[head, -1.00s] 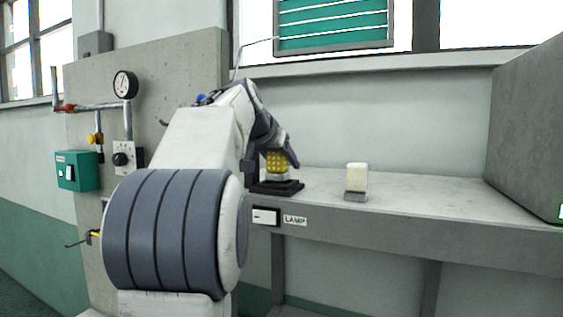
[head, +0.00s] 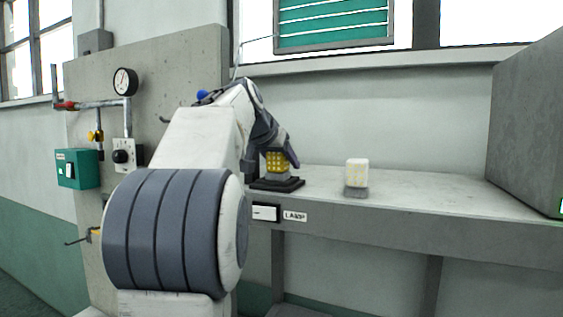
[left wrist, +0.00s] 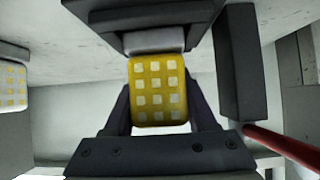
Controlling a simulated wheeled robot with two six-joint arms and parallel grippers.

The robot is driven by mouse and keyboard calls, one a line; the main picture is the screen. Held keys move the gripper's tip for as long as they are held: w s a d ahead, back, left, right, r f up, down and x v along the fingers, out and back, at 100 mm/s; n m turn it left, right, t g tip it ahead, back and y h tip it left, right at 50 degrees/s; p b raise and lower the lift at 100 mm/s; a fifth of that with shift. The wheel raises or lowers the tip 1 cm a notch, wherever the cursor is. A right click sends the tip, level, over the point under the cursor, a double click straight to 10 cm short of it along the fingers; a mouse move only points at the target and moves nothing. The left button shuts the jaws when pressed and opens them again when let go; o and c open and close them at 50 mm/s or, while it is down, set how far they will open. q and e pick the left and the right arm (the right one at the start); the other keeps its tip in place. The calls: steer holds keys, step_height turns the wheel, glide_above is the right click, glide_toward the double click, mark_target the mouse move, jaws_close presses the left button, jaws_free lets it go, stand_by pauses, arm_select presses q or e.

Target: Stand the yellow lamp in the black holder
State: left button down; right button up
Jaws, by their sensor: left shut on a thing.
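The yellow lamp (head: 277,163), a yellow block with pale squares and a grey base, is upright at the left end of the shelf. My left gripper (head: 275,157) is shut on it; in the left wrist view the lamp (left wrist: 158,95) sits between the fingers. The black holder (head: 289,186) lies flat on the shelf directly under the lamp. It also shows at the top of the left wrist view (left wrist: 95,12). The lamp's grey base meets or nearly meets the holder; I cannot tell how deep it sits. My right gripper is not in view.
A white lamp with yellow dots (head: 357,172) stands on the shelf (head: 430,196) to the right. A grey box (head: 528,130) closes the shelf's right end. A concrete panel (head: 180,80) with a gauge (head: 125,81) and a green switch box (head: 78,168) stands at the left.

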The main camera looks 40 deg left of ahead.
arm_select(q)
steer(key=shift+f, duration=0.25)
steer(key=shift+c, duration=0.6)
jaws_free()
steer(key=b+v, duration=0.2)
steer(key=v, duration=0.8)
steer(key=shift+s+d+r, duration=0.15)
steer(key=shift+s, duration=0.1)
steer(key=shift+w, duration=0.1)
steer(key=p+x, duration=0.1)
steer(key=x, duration=0.9)
steer(key=shift+w+p, duration=0.2)
steer(key=shift+p, duration=0.15)
